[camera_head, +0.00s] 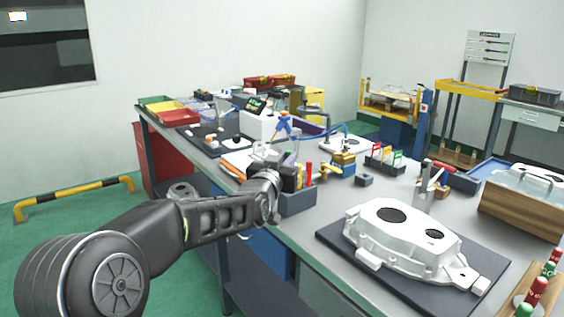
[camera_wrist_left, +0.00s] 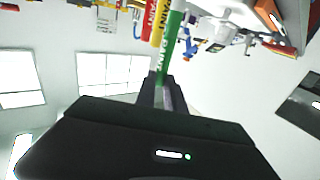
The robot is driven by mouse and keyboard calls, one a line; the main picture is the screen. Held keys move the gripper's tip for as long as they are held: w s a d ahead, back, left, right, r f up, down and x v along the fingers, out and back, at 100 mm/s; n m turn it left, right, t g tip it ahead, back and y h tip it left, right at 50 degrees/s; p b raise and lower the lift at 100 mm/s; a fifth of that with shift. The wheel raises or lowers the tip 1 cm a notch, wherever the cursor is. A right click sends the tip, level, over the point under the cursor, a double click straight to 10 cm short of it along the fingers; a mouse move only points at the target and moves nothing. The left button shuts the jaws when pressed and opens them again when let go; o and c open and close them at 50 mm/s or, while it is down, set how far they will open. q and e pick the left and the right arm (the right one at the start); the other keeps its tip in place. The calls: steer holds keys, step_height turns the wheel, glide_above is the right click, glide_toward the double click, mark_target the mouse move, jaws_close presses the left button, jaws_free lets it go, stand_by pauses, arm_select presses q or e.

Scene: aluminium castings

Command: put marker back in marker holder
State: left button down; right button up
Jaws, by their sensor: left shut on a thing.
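My left gripper (camera_head: 288,177) reaches over the table from the left, beside the grey marker holder (camera_head: 298,201). In the left wrist view the gripper (camera_wrist_left: 162,92) is shut on a green paint marker (camera_wrist_left: 170,45). A yellow marker (camera_wrist_left: 160,22) and a red marker (camera_wrist_left: 148,22) stand close beside the green one. In the head view the red marker (camera_head: 309,171) and the yellow marker (camera_head: 299,174) stand upright in the holder. The green marker is hidden there by my gripper, and I cannot tell how far it sits in the holder. My right gripper is out of view.
A white casting (camera_head: 405,245) lies on a dark mat (camera_head: 488,264) to the right. A brass-coloured part (camera_head: 343,164) and a small grey block (camera_head: 364,180) lie behind the holder. A rack with red and green cylinders (camera_head: 536,290) is at the lower right.

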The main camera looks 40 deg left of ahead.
arm_select(q)
steer(key=shift+w+r, duration=0.15)
steer(key=shift+r, duration=0.3)
steer(key=shift+w+r+p, duration=0.1)
steer(key=shift+r+p, duration=0.2)
steer(key=shift+r, duration=0.05)
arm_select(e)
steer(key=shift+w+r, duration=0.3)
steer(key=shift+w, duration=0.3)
arm_select(q)
steer(key=shift+r, duration=0.1)
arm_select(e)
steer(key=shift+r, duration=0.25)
arm_select(q)
steer(key=shift+s+a+p, duration=0.2)
steer(key=shift+p, duration=0.15)
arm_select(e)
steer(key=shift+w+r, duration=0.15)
arm_select(q)
steer(key=shift+w+d+f+b, duration=0.1)
steer(key=shift+d+f+b, duration=0.1)
steer(key=shift+b, duration=0.3)
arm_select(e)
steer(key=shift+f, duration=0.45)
